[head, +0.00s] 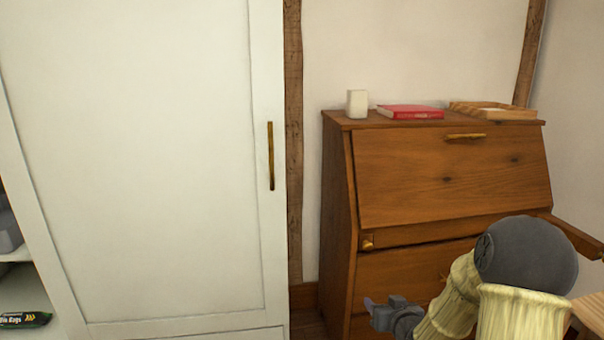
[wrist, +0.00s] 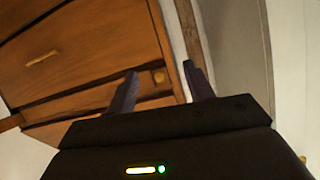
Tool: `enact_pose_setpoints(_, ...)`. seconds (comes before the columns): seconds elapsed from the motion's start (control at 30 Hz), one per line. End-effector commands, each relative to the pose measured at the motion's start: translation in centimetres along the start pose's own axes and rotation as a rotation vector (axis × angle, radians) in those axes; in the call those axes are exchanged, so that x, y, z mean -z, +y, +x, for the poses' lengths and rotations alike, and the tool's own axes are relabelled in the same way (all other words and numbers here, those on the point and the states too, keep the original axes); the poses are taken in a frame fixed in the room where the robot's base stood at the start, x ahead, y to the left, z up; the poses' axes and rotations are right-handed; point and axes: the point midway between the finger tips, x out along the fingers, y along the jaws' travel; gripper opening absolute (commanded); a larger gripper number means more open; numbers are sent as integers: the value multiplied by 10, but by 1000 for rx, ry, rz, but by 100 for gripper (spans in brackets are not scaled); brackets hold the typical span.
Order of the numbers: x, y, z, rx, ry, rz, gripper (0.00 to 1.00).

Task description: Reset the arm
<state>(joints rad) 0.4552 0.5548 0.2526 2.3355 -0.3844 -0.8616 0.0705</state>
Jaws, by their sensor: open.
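My arm (head: 520,268) reaches in from the lower right of the head view, bent, in front of the wooden desk. My gripper (head: 372,308) is low, before the desk's lower left part, pointing left. In the wrist view my gripper (wrist: 161,72) shows two dark fingers spread apart with nothing between them. The desk's small brass knob (wrist: 158,77) appears beyond the gap. I cannot tell the exact distance from the fingers to the desk.
The wooden desk (head: 450,180) has a closed slanted front. On its top are a white block-like object (head: 357,103), a red book (head: 411,112) and a wooden tray-like item (head: 495,111). A white wardrobe door (head: 140,160) with a brass handle (head: 271,156) stands left.

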Motion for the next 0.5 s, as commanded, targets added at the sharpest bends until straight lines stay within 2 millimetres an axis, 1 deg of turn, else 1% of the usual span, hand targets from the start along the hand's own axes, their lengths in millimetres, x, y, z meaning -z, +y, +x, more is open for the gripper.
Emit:
enact_pose_setpoints(0.03,-4,-8,-8,-13,-63,-21,52)
enact_pose_setpoints(0.17,-20,-20,-33,-59,-232,-48,52)
enact_pose_setpoints(0.27,-32,-28,-57,-91,-359,-57,52)
enact_pose_setpoints(0.5,-61,-52,-126,-140,-634,-40,52)
